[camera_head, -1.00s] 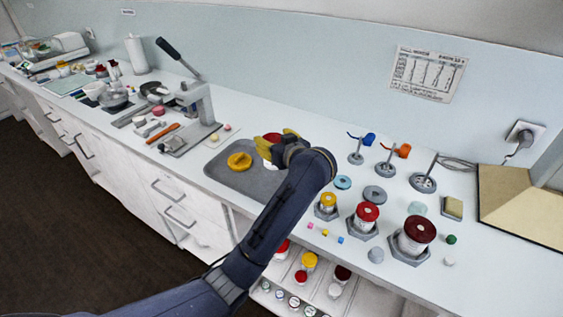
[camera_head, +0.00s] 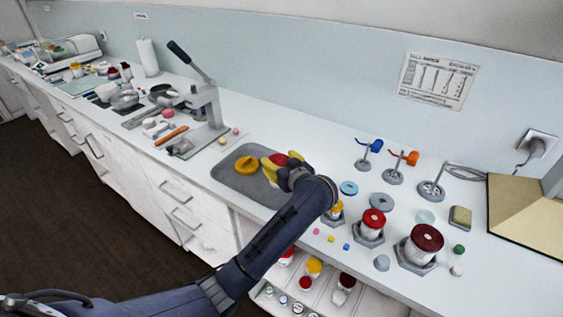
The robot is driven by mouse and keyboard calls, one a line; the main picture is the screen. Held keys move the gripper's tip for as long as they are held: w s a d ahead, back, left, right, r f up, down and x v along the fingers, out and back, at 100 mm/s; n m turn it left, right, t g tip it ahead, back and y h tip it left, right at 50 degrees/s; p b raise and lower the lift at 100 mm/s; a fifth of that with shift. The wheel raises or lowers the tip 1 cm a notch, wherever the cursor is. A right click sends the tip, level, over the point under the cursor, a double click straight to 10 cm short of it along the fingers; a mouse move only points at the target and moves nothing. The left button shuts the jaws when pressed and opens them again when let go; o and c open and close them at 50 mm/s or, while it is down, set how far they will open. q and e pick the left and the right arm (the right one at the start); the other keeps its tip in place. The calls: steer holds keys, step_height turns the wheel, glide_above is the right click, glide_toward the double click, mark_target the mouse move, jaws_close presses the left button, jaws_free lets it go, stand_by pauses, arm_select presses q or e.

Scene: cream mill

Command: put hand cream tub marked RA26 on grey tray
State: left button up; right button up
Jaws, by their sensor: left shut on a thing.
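My right gripper is not in view.
Right of my arm, tubs with red (camera_head: 374,219) and dark red (camera_head: 426,238) lids stand in grey hexagonal holders. Several stirrer stands (camera_head: 392,177) are behind them. A grey press (camera_head: 209,108) stands left of the tray. More tubs sit on an open shelf (camera_head: 310,290) below the counter.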

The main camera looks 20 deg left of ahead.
arm_select(q)
steer(key=shift+f, duration=0.1)
steer(key=o, duration=1.3)
steer(key=shift+s+d, duration=0.1)
steer(key=shift+d, duration=0.05)
steer(key=shift+v, duration=3.65)
